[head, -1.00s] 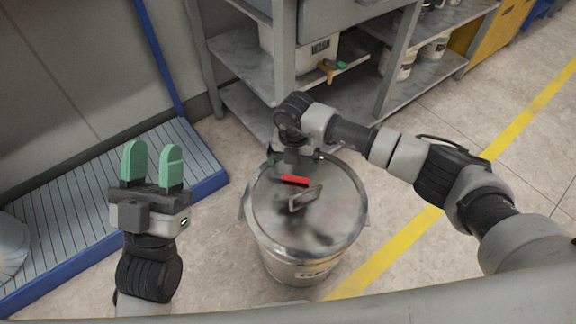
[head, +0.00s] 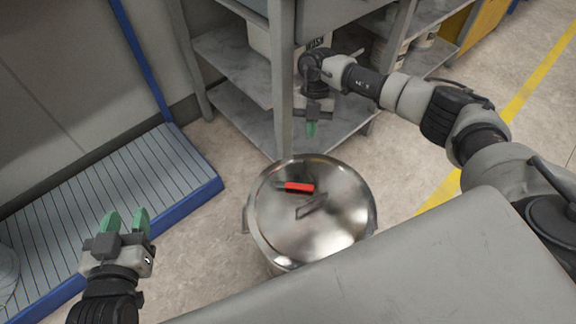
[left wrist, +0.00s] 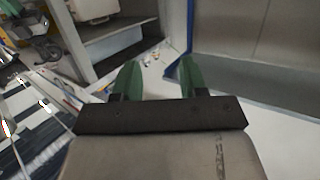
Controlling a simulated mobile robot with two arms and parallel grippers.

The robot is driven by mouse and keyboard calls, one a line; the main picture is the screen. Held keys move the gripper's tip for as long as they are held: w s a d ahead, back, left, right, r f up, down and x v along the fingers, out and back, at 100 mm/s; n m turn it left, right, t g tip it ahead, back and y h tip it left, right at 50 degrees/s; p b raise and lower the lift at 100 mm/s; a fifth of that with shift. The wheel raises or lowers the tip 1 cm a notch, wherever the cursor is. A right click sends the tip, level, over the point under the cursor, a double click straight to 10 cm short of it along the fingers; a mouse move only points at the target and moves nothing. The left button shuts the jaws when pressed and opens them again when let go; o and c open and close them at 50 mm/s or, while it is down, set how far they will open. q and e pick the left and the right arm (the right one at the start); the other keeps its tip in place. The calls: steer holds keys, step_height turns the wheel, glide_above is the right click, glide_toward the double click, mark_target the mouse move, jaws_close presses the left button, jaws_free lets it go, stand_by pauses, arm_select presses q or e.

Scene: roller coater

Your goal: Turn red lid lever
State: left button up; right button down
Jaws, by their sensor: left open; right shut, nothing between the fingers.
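The red lid lever (head: 299,187) lies on top of the round metal lid (head: 335,205) of a steel drum, in the head view. It points roughly left to right, behind the lid's grey handle (head: 311,206). My right gripper (head: 311,130) is shut and empty, behind and above the lid, apart from the lever. My left gripper (head: 126,219) is open and empty, well to the left of the drum. Its green fingers also show in the left wrist view (left wrist: 158,78), with nothing between them.
A grey metal shelf unit (head: 215,45) stands behind the drum, close to my right gripper. A slatted platform with a blue edge (head: 215,187) lies at the left. Bare floor separates it from the drum. A yellow line (head: 530,95) crosses the floor at the right.

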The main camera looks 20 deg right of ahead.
mark_target(307, 180)
steer(key=b+x, duration=0.2)
steer(key=x, duration=0.7)
steer(key=shift+s+f+b, duration=0.2)
steer(key=shift+f+b, duration=0.1)
steer(key=shift+b, duration=0.1)
steer(key=shift+s+a+f, duration=0.1)
steer(key=shift+s+a, duration=0.25)
steer(key=shift+s, duration=0.25)
steer(key=shift+s+a+f, duration=0.1)
steer(key=shift+s+a, duration=0.2)
steer(key=shift+s, duration=0.3)
arm_select(q)
step_height(307, 180, up, 9)
steer(key=d+t+h, duration=0.1)
steer(key=t+h, duration=0.1)
steer(key=t, duration=0.5)
steer(key=shift+s+d+f+t+h, duration=0.2)
steer(key=shift+s+t+h, duration=0.1)
steer(key=shift+s+t, duration=0.15)
arm_select(e)
steer(key=shift+s+a, duration=0.35)
steer(key=shift+s, duration=0.25)
steer(key=shift+r, duration=0.1)
